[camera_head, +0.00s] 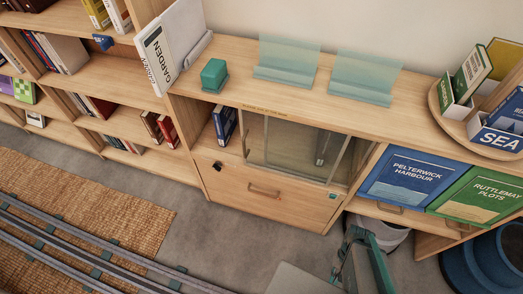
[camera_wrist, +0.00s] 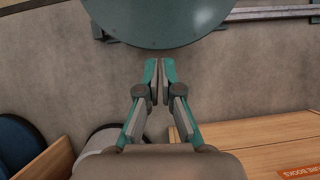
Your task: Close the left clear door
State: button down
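The cabinet (camera_head: 262,192) has a glazed compartment with clear sliding doors. The left clear door (camera_head: 253,138) has a pale frame and overlaps the other clear door (camera_head: 300,147), so their exact edges are hard to separate. The compartment's left end is uncovered, and blue books (camera_head: 224,122) show there. A dark upright handle (camera_head: 322,148) shows on the glazing's right part. My gripper (camera_head: 366,242) is low in front of the cabinet, right of the doors and apart from them. In the wrist view my gripper (camera_wrist: 160,72) has its teal fingers nearly together, with nothing between them.
A drawer (camera_head: 265,192) lies below the doors. Large blue (camera_head: 412,180) and green (camera_head: 482,196) books stand to the right. A pale bin (camera_head: 384,229) and a blue round seat (camera_head: 492,262) are on the floor. A teal disc (camera_wrist: 155,18) fills the wrist view's top.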

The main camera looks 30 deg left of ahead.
jog(key=w+a+r+m+t+y+p, duration=0.25)
jog(key=w+a+r+m, duration=0.35)
jog(key=a+r, duration=0.5)
jog(key=w+a+r+m+t+y+p, duration=0.2)
jog(key=w+a+r+m+y+p, duration=0.15)
jog(key=w+a+r+m, duration=0.55)
jog(key=w+a+r+m+t+y+p, duration=0.2)
jog(key=w+a+r+m+y, duration=0.2)
jog(key=a+r, duration=0.85)
jog(key=b, duration=1)
send_near(246, 157)
notch_tip(246, 157, down, 5)
jog(key=a, duration=0.3)
jog(key=shift+w+a+r+g, duration=0.1)
jog(key=shift+w+a+g, duration=0.1)
jog(key=shift+a, duration=0.2)
jog(key=shift+w+a+r+g, duration=0.1)
jog(key=shift+w+a, duration=0.05)
jog(key=shift+a, duration=0.25)
